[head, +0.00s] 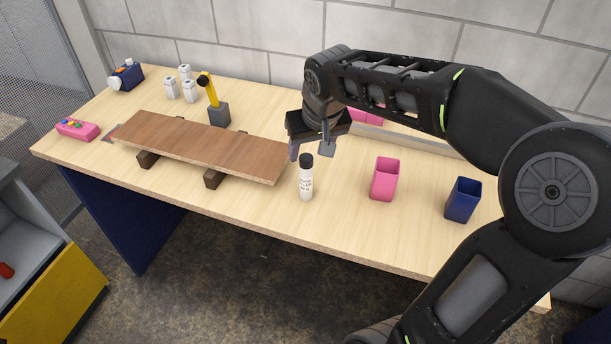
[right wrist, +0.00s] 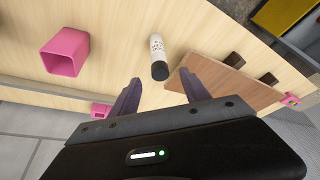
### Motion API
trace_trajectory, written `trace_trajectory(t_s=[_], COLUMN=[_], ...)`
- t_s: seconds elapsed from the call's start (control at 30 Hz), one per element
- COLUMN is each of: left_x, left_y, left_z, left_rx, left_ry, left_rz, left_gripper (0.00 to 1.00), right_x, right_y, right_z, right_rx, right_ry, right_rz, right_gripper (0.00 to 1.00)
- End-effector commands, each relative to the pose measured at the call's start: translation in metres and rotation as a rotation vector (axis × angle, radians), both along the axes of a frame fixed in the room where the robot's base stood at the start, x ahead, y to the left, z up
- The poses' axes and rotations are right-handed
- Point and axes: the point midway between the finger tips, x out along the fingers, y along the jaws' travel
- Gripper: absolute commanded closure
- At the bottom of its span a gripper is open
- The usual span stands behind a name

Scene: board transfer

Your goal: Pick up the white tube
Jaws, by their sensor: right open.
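The white tube (head: 306,184) stands upright on the table, with a black cap and dark print on its side. It is just right of the wooden board's right end. In the right wrist view the tube (right wrist: 156,52) shows beyond my fingertips, its black cap toward me. My right gripper (head: 311,151) is open and empty, above the table and close to the tube's cap in the head view. In the right wrist view the open fingers (right wrist: 162,86) have a gap between them, and the tube is not between them. My left gripper is not in view.
A brown board (head: 200,146) lies on dark blocks left of the tube. A pink cup (head: 386,180) and a navy cup (head: 463,201) stand to the right. A yellow-and-black tool in a grey block (head: 218,115) stands behind the board. The table's front edge is near the tube.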

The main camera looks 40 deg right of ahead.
Motion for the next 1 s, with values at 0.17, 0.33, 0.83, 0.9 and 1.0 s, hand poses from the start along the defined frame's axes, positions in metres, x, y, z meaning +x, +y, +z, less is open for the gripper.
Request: trace_trajectory(t_s=[0.17,0.33,0.83,0.9,1.0], left_x=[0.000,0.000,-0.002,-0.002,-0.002], left_y=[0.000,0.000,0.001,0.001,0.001], left_z=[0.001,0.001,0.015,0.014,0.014], left_rx=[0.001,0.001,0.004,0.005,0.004], left_ry=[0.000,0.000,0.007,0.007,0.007], left_rz=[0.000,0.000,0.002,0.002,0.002], left_gripper=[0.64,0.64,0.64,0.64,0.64], right_x=[0.002,0.002,0.021,0.021,0.021], right_y=[-0.001,-0.001,-0.007,-0.007,-0.007], right_z=[-0.006,-0.006,-0.053,-0.054,-0.054], right_rx=[0.000,0.000,0.000,0.000,0.000], right_ry=[0.000,0.000,0.000,0.000,-0.001], right_rz=[0.000,0.000,-0.001,-0.001,-0.001], right_gripper=[0.45,0.45,0.45,0.45,0.45])
